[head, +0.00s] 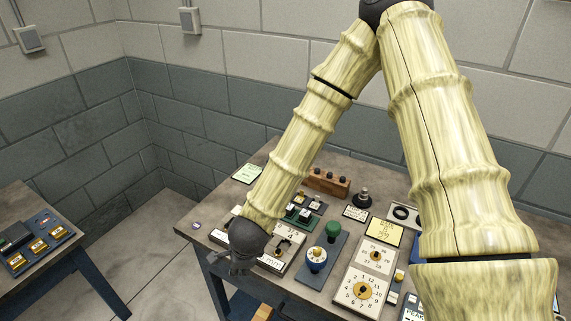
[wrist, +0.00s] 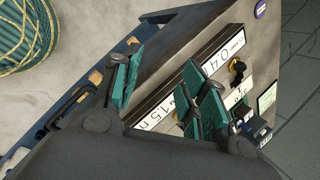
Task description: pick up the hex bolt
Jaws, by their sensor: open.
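I cannot make out the hex bolt for certain in either view. A small dark piece with a brass-coloured part (wrist: 237,67) shows beside a white number plate in the wrist view, but I cannot tell what it is. My gripper (head: 241,266) hangs at the table's front left edge in the head view. In the wrist view its teal finger pads (wrist: 162,68) stand apart with nothing visibly held between them. My gripper and forearm hide part of the table in the head view.
The table (head: 209,212) is crowded with dial panels (head: 362,289), a green knob (head: 333,229), a wooden block (head: 326,181) and labels. A second table (head: 62,257) with a blue panel stands left, with open floor between. A green coil (wrist: 28,38) shows in the wrist view.

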